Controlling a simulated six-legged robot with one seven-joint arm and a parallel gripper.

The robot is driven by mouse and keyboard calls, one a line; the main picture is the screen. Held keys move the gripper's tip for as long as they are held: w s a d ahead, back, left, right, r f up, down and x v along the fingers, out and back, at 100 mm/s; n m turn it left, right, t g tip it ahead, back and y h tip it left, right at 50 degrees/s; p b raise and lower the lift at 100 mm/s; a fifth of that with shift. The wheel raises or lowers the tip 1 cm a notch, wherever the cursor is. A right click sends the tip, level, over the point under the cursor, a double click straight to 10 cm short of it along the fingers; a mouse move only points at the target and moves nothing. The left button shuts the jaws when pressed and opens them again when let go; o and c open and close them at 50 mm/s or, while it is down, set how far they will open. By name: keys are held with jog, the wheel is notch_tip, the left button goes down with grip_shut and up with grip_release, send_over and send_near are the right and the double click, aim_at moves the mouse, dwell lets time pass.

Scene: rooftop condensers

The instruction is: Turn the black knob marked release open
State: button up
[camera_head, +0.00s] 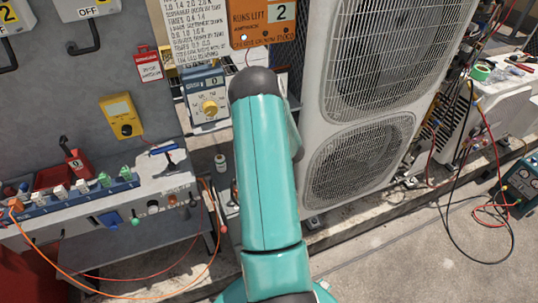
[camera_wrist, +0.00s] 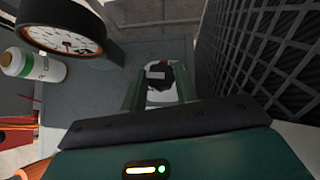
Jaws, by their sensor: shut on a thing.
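The black knob (camera_wrist: 160,70) shows in the wrist view, with a small pale mark on its face and a bit of red beside it. My gripper (camera_wrist: 160,84) has its two green fingers on either side of the knob and is shut on it. The finger ends and part of the knob's base are hard to make out. Any lettering by the knob is too small to read. In the head view my teal arm hides the gripper and the knob.
A white condenser (camera_head: 309,130) with two fan grilles stands right of my arm. An orange panel (camera_head: 262,12) is above it. A round gauge (camera_wrist: 68,38) and white bottle (camera_wrist: 42,69) lie left in the wrist view; dark mesh (camera_wrist: 265,50) rises close on the right.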

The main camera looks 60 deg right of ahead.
jog(key=shift+n, duration=0.3)
jog(key=o, duration=1)
jog(key=v, duration=1.3)
jog(key=shift+s+d+r, duration=0.15)
jog(key=shift+s+r, duration=0.15)
jog(key=shift+s, duration=0.05)
